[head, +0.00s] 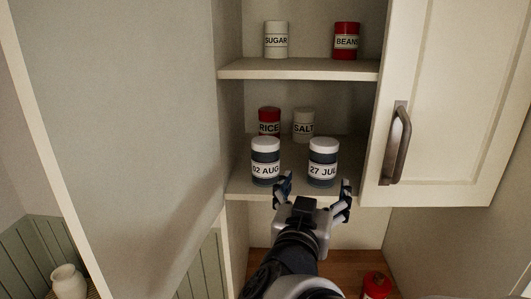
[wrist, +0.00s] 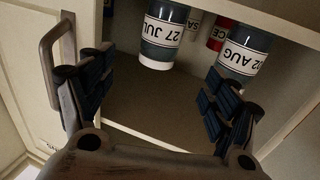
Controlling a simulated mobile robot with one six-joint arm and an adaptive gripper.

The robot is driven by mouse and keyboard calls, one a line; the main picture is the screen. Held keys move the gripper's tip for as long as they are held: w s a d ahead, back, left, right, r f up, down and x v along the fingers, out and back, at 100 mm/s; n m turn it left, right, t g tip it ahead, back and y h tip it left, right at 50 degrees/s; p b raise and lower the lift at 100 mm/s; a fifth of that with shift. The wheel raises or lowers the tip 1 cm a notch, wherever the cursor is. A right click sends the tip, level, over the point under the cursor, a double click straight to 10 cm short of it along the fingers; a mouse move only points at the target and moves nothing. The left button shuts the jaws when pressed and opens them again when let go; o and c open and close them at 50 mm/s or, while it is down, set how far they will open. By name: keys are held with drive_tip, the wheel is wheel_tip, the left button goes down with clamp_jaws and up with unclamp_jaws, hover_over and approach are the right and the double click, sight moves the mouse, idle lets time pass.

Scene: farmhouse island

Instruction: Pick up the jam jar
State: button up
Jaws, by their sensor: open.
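Two dark blue jars with white lids stand side by side at the front of the lower cupboard shelf. The left jar (head: 265,162) is labelled "02 AUG" and the right jar (head: 323,162) "27 JUL". In the wrist view both appear upside down, the "27 JUL" jar (wrist: 163,35) near the middle top and the "02 AUG" jar (wrist: 243,50) at right. Neither label says jam. My gripper (head: 315,191) is open and empty, just in front of the "27 JUL" jar. In the wrist view my gripper (wrist: 160,100) has its fingers spread, with bare shelf between them.
A red RICE tin (head: 269,122) and a white SALT tin (head: 303,125) stand behind the jars. SUGAR (head: 276,40) and BEANS (head: 346,41) tins are on the upper shelf (head: 300,69). An open cupboard door (head: 450,100) with a handle (head: 400,142) stands at right.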

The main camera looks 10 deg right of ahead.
sight(321, 163)
drive_tip(key=x, duration=1)
drive_tip(key=shift+w, duration=0.15)
drive_tip(key=p+x, duration=0.1)
drive_tip(key=x, duration=0.4)
drive_tip(key=shift+w, duration=0.15)
drive_tip(key=shift+r, duration=0.15)
drive_tip(key=shift+c, duration=0.5)
drive_tip(key=c, duration=1.4)
